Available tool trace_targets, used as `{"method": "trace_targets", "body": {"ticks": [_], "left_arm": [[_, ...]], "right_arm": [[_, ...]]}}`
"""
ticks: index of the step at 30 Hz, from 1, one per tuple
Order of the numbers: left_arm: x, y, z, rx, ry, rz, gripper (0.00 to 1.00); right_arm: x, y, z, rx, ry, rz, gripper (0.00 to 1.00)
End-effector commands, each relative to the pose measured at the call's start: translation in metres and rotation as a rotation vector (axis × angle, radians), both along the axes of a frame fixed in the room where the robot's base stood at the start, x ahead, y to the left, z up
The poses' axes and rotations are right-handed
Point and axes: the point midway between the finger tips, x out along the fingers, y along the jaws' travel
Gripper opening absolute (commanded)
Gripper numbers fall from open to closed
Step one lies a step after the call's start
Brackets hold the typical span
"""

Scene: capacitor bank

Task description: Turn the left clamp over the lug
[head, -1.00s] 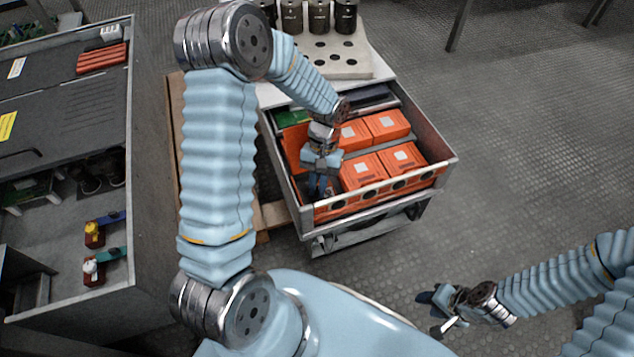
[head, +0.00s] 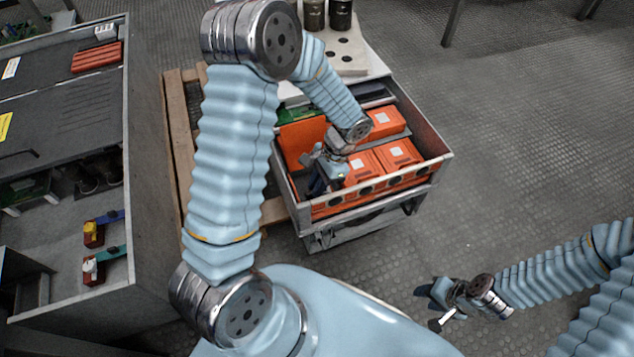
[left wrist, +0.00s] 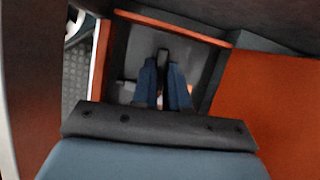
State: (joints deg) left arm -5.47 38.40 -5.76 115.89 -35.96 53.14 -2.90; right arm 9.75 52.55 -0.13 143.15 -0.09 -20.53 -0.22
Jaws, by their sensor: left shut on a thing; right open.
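My left gripper (head: 317,180) reaches down into the near left corner of an open metal bin on a cart, beside the orange boxes. In the left wrist view its two blue fingers (left wrist: 166,85) are closed on a narrow dark piece (left wrist: 162,66), which looks like the left clamp. The fingers and my wrist hide most of it, and I cannot make out the lug. My right gripper (head: 440,306) is open and empty above the floor at the lower right.
Orange boxes (head: 398,152) fill much of the bin (head: 425,125). An upright orange panel (head: 300,142) stands close to my left gripper. Dark cylinders (head: 340,14) stand behind on a pale holed block. A grey cabinet (head: 150,150) stands left; the floor at right is clear.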

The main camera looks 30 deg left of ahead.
Motion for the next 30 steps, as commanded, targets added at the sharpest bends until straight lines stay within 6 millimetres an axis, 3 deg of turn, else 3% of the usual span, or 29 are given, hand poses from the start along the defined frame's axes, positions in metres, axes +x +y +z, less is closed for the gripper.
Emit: {"method": "trace_targets", "body": {"ticks": [23, 24, 25, 30], "left_arm": [[0.0006, -0.0011, 0.0004, -0.001, -0.004, -0.107, 0.00], [0.0006, -0.0011, 0.0004, -0.001, -0.004, -0.107, 0.17], [0.0006, -0.0011, 0.0004, -0.001, -0.004, -0.106, 0.21], [0.0001, -0.0010, 0.0003, -0.001, -0.003, -0.104, 0.24]], "right_arm": [[0.0000, 0.0001, -0.0003, 0.000, 0.000, 0.000, 0.43], [0.0000, 0.0001, -0.0003, 0.000, 0.000, 0.000, 0.43], [0.0000, 0.0001, -0.0003, 0.000, 0.000, 0.000, 0.43], [-0.0001, 0.0001, -0.0003, 0.000, 0.000, 0.000, 0.43]]}}
